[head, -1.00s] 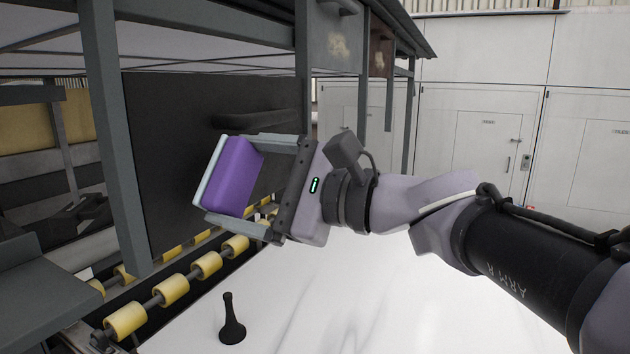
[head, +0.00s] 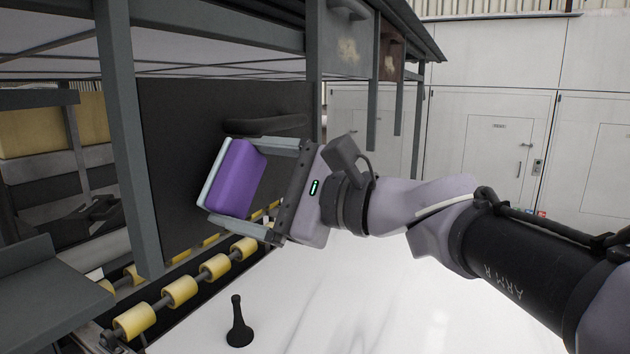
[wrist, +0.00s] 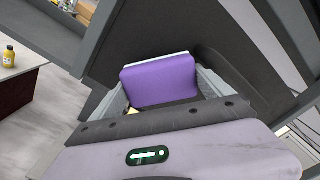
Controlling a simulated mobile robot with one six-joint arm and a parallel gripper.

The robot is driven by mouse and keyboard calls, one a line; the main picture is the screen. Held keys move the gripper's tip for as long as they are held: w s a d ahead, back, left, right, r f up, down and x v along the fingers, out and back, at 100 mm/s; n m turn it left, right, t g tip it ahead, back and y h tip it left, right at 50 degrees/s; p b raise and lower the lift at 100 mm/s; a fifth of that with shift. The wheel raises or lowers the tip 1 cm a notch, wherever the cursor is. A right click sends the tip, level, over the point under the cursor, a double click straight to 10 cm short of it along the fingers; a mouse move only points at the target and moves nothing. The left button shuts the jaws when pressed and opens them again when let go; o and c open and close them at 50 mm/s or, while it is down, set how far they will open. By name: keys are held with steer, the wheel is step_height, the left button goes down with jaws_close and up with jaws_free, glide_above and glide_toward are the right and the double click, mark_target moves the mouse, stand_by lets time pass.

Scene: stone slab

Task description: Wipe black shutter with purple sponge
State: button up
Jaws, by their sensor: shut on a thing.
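The purple sponge (head: 236,178) is held in my gripper (head: 238,188), between its jaws. The sponge also shows in the wrist view (wrist: 160,81), with a pale finger edge along its top. The black shutter (head: 175,150) is a dark upright panel with a dark horizontal handle (head: 265,125), set behind grey posts. In the head view the sponge overlaps the shutter's right part, below the handle. In the wrist view the shutter (wrist: 150,35) fills the area behind the sponge. I cannot tell whether the sponge touches it.
A grey post (head: 128,140) stands left of my gripper. Yellow rollers (head: 180,291) run along the shutter's foot. A small black stand (head: 239,325) is on the white slab (head: 320,300). A yellow bottle (wrist: 9,56) shows at left in the wrist view.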

steer(key=shift+w+a, duration=0.2)
steer(key=shift+a, duration=0.4)
steer(key=w, duration=0.1)
steer(key=w+d, duration=0.1)
steer(key=w, duration=0.2)
steer(key=shift+d, duration=0.25)
steer(key=shift+s+a+b, duration=0.25)
steer(key=shift+s, duration=0.45)
steer(key=shift+s+a+b, duration=0.2)
steer(key=shift+s+a, duration=0.1)
steer(key=shift+s, duration=0.35)
steer(key=shift+s+a+b, duration=0.25)
steer(key=shift+s, duration=0.45)
steer(key=shift+b+v, duration=0.8)
steer(key=shift+v, duration=2.2)
